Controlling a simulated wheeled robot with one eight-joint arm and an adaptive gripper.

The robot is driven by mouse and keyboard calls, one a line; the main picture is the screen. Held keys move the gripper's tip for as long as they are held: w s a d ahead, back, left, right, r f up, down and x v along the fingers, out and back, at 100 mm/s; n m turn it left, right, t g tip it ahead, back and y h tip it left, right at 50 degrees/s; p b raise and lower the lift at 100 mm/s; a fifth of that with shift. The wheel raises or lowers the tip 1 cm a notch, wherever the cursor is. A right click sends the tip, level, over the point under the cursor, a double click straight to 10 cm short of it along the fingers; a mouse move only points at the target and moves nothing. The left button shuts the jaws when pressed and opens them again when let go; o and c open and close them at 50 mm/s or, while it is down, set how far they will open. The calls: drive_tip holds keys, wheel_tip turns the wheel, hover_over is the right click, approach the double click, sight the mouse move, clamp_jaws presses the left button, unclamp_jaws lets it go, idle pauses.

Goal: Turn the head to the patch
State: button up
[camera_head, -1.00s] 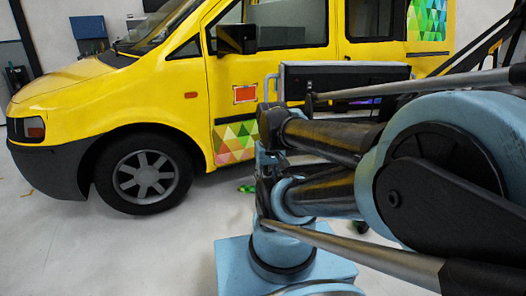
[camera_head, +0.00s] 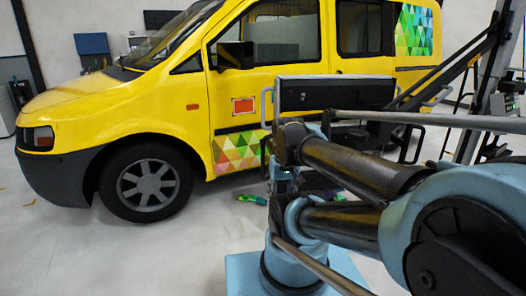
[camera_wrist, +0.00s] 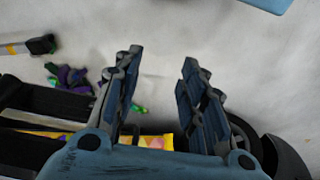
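A small red-orange rectangular patch (camera_head: 244,106) with a pale border is on the yellow van's (camera_head: 70,100) front door, near the middle of the head view and below the side mirror. A coloured triangle pattern (camera_head: 238,152) covers the lower door beneath it. My arm fills the right and lower right of the head view, and the patch is clear of it. I cannot make out my gripper there. In the wrist view, my gripper (camera_wrist: 162,68) has its two fingers well apart, with nothing between them but the pale floor behind.
Green and purple scraps (camera_wrist: 72,78) lie on the floor in the wrist view. A post with a slanting bar (camera_head: 490,90) is at the right.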

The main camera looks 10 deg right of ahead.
drive_tip(key=w+r+m+g, duration=0.1)
drive_tip(key=w+r+m, duration=0.4)
drive_tip(key=w+r, duration=0.9)
drive_tip(key=w+r+m+g, duration=0.1)
drive_tip(key=w+r+m, duration=0.15)
drive_tip(key=w, duration=0.75)
drive_tip(key=w+r+m, duration=0.1)
drive_tip(key=w+m, duration=0.3)
drive_tip(key=w, duration=0.7)
wheel_tip(320, 180, down, 16)
drive_tip(key=shift+f, duration=0.2)
drive_tip(key=shift+s+n, duration=0.1)
drive_tip(key=shift+n, duration=0.15)
clamp_jaws()
